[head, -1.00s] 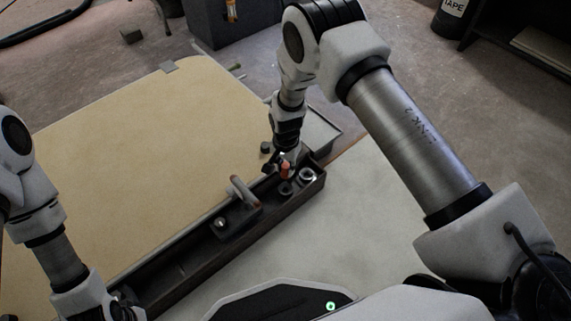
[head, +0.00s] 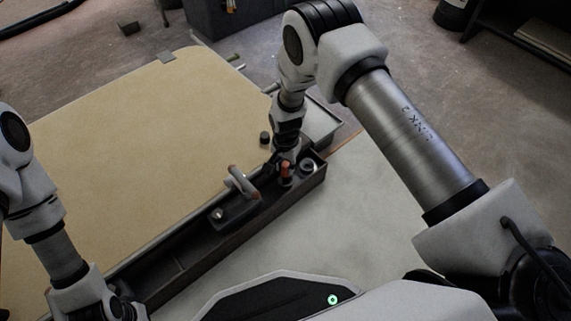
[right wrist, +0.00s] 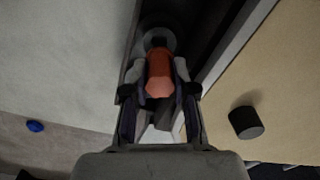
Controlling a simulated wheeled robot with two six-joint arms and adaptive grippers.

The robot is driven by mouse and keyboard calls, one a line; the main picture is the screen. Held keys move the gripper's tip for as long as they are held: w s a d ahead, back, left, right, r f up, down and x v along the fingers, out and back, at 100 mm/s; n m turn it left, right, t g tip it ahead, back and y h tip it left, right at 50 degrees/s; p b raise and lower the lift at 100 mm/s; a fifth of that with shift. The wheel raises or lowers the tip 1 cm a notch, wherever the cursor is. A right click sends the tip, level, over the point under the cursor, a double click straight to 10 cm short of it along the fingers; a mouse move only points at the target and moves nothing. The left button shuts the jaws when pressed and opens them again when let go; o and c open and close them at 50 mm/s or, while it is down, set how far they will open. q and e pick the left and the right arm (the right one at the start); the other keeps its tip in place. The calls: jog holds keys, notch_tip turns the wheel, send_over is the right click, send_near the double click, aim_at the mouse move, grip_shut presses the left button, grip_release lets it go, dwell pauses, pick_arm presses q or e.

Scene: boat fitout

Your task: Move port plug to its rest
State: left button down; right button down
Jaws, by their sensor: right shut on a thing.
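The port plug appears to be the orange-red piece (head: 286,168) near the right end of the long dark tray (head: 193,262). It also shows in the right wrist view (right wrist: 160,74). My right gripper (head: 280,163) is shut on it from above, with a fingertip on each side. In the right wrist view, the plug's dark tip overlaps a grey ring (right wrist: 170,36) behind it; I cannot tell whether it is seated there. A second grey ring (head: 307,167) lies to its right in the tray. My left gripper (head: 125,308) is low at the left, its jaws unclear.
A small black cylinder (head: 264,137) stands on the tan panel (head: 140,140) just beyond the tray. A shallow grey bin (head: 322,122) lies behind my right wrist. The panel's middle is clear.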

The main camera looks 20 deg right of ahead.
aim_at(286, 172)
jog(key=shift+f+b, duration=1.2)
jog(key=shift+f, duration=0.8)
jog(key=c, duration=0.9)
grip_release()
jog(key=shift+o, duration=0.2)
notch_tip(286, 172, up, 12)
